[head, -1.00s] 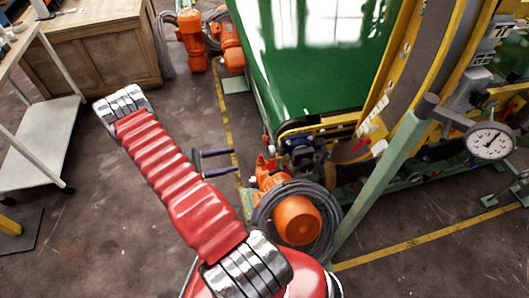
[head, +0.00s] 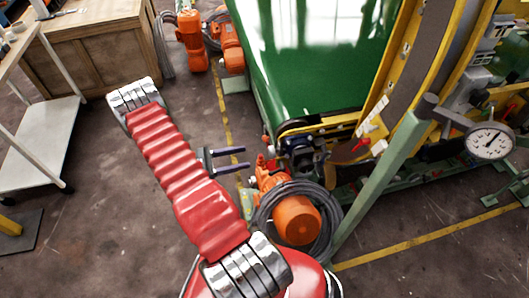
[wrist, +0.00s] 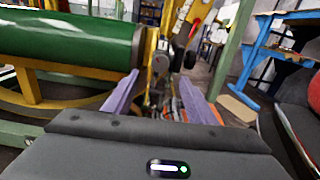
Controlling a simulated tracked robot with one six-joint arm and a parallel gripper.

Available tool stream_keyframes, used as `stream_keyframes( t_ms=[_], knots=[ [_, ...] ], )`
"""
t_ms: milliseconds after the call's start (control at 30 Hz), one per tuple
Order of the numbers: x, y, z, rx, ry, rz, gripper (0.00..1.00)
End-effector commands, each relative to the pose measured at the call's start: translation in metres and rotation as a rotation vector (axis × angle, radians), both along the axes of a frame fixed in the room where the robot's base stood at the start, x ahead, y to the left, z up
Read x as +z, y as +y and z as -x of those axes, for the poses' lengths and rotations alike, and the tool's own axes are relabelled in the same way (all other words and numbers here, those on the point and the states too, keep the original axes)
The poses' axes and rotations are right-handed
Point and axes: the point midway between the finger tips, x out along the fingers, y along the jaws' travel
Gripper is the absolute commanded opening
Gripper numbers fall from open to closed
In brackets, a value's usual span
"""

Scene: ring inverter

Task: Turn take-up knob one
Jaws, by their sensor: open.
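My gripper (head: 246,157) is open and empty, its two dark purple fingers pointing right in the head view, left of the near end of the green belt machine. In the wrist view my gripper's fingers (wrist: 159,76) stand apart on either side of the machine's yellow end frame. A dark rounded fitting (wrist: 190,58) at that frame may be take-up knob one; I cannot tell for sure. Dark fittings (head: 302,158) also show at the belt's near corner in the head view, apart from the fingers. No number or label on a knob is readable.
An orange motor (head: 297,219) ringed by dark hose sits just below the fingers. A green post (head: 380,185) and a dial gauge (head: 489,141) stand to the right. A red lever (head: 361,145) is near the belt's corner. Floor at left is open up to the white cart (head: 40,142).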

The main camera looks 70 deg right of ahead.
Motion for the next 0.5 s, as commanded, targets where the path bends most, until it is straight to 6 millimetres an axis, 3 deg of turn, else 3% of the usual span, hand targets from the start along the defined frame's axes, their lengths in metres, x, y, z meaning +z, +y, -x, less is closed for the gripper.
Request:
stream_keyframes(
  t_ms=[500],
  knots=[
    [0.000, -0.039, 0.068, -0.003, 0.000, -0.002, 0.51]
  ],
)
